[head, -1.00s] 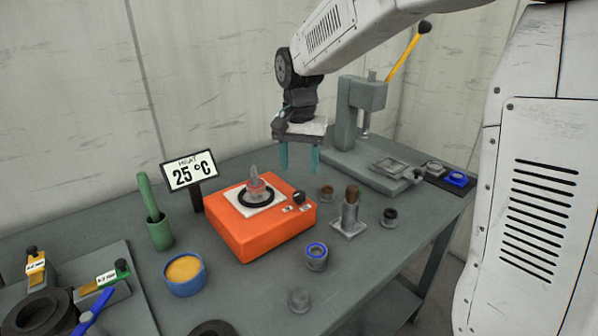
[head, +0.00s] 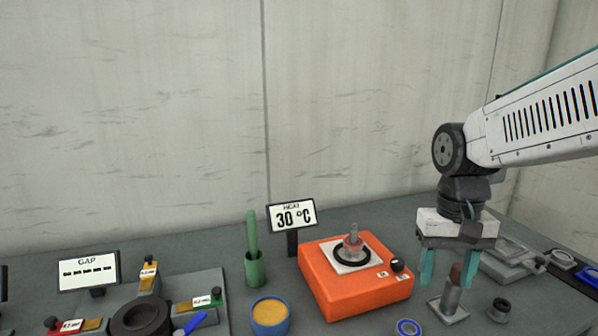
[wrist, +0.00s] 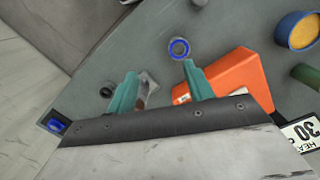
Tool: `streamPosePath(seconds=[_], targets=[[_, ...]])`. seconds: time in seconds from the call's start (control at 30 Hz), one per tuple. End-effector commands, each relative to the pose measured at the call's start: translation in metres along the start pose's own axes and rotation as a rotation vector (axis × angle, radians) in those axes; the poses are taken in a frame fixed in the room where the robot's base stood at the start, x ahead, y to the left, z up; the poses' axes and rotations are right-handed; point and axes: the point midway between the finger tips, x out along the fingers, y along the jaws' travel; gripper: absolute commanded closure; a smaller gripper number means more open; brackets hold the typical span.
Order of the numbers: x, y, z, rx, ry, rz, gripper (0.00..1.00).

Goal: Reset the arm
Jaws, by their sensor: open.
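My gripper (head: 455,268) hangs from the arm at the right of the head view, above the table and just right of the orange heater. Its two teal fingers are apart with nothing held between them. In the wrist view my gripper (wrist: 157,90) also shows open, over the table. Behind its fingers in the head view stands a small metal post with a brown top (head: 451,298) on a square base; I cannot tell the exact gap between them.
The orange heater (head: 350,292) carries a black ring, and its sign (head: 292,215) reads 30 °C. A green holder (head: 254,268), a blue tub of yellow material (head: 270,315) and a GAP display (head: 88,270) stand to the left. A blue-rimmed cup (head: 408,327) is at the front.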

Motion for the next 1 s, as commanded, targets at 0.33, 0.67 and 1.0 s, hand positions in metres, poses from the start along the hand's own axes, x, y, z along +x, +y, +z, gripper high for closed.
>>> streamPosePath(seconds=[0.33, 0.67, 1.0], targets=[[0.005, 0.031, 0.124, -0.151, 0.104, -0.010, 0.48], [-0.003, 0.037, 0.148, -0.132, 0.206, -0.017, 0.48], [-0.003, 0.037, 0.148, -0.130, 0.207, -0.017, 0.48]])
